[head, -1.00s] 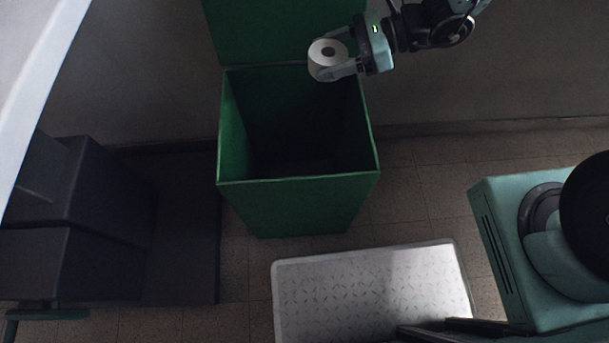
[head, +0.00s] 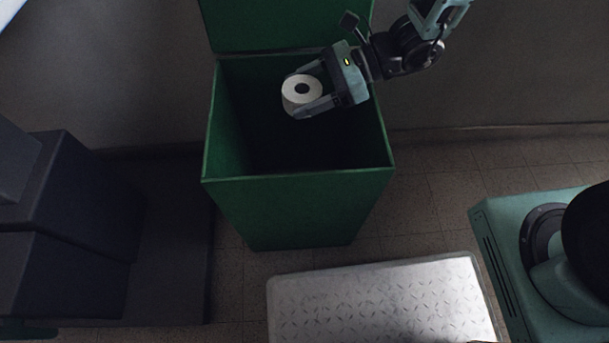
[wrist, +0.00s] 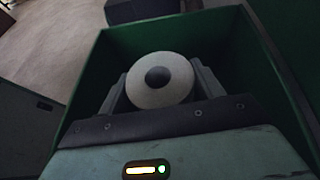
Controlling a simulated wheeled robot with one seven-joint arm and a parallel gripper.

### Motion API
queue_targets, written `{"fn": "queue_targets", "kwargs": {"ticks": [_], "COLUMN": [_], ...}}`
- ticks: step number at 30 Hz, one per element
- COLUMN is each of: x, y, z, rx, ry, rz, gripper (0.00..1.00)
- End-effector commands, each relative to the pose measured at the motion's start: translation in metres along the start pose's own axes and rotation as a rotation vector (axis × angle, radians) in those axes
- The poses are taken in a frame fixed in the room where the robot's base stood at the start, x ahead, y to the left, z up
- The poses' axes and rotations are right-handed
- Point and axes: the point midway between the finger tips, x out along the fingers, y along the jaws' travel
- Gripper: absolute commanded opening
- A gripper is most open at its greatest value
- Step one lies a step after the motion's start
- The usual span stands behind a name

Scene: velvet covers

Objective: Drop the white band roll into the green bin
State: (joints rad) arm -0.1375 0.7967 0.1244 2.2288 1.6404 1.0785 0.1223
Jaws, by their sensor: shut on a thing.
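The white band roll (head: 291,100) is a white ring with a dark round hole in its middle. My gripper (head: 308,90) is shut on it, with one finger on each side. In the head view both are over the open mouth of the green bin (head: 290,183), in its upper right part. The bin is tall and square, with its lid (head: 280,25) raised at the back. In the wrist view the roll (wrist: 160,96) sits between the fingers, and the bin's green walls (wrist: 262,60) surround it. The bin's floor is dark and hard to see.
Dark grey stepped blocks (head: 75,225) stand left of the bin. A pale patterned platform (head: 380,300) lies in front of it. A teal machine part (head: 500,265) is at the lower right. A wall runs behind the bin.

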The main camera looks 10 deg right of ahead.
Motion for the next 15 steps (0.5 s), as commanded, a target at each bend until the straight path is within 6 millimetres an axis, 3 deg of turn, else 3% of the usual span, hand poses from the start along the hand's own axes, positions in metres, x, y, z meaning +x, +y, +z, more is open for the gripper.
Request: {"fn": "queue_targets", "kwargs": {"ticks": [10,11,12,13,15], "x": [0.0019,0.0019,0.0019,0.0019,0.0019], "y": [-0.0003,-0.0002,-0.0002,-0.0002,-0.0002], "z": [-0.0050,-0.0050,-0.0050,-0.0051,-0.0051], "rx": [0.000,0.000,0.000,0.000,0.000], "ry": [0.000,0.000,0.000,0.000,0.000], "rz": [-0.001,-0.001,-0.001,-0.001,-0.001], "gripper": [0.43,0.74,0.86,0.92,0.92]}}
